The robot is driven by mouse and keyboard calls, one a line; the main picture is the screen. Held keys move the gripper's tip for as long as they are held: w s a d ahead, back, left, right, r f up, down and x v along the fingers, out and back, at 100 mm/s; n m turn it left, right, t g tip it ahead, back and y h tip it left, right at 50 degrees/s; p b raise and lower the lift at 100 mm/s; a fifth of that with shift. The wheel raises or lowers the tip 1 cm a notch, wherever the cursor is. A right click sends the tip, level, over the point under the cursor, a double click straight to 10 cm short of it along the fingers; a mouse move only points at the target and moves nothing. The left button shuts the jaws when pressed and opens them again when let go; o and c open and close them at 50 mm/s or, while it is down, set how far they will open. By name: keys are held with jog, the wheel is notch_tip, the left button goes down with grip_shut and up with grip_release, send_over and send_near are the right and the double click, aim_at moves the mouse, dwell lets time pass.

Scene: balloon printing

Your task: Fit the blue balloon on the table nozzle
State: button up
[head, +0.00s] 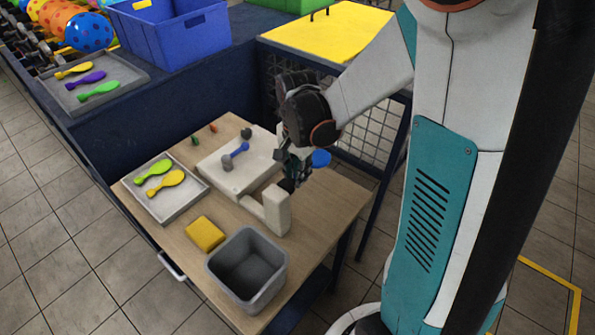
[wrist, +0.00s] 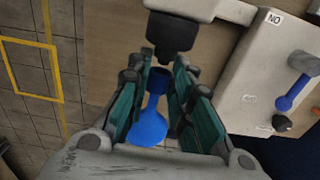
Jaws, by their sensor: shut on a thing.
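A blue balloon (wrist: 149,124) is held between the fingers of my gripper (wrist: 159,80) in the wrist view. Its dark blue neck points up the picture and its rounded end lies toward the wrist. In the head view its round end (head: 320,158) shows to the right of my gripper (head: 291,168), which hides the rest. The table nozzle (wrist: 170,35) is black, on a pale mount, just ahead of the balloon's mouth. Its narrow tip is very close to the mouth; I cannot tell whether they touch. In the head view the pale nozzle mount (head: 272,210) stands below my gripper.
A white box (head: 232,178) with a blue lever (head: 236,152) is left of my gripper. A grey tray (head: 196,200) with yellow and green balloons, a yellow sponge (head: 205,233) and a grey bin (head: 247,258) are on the table. A mesh cage (head: 350,130) stands behind.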

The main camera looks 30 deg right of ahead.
jog(key=shift+s+a, duration=0.25)
jog(key=shift+a, duration=0.3)
dwell(1.5)
jog(key=shift+d, duration=0.1)
jog(key=shift+w+d, duration=0.25)
jog(key=shift+d, duration=0.3)
jog(key=shift+b, duration=0.3)
jog(key=shift+s+a, duration=0.25)
jog(key=shift+a, duration=0.4)
dwell(2.1)
jog(key=shift+w+d, duration=0.3)
jog(key=shift+d, duration=0.35)
jog(key=shift+d, duration=0.15)
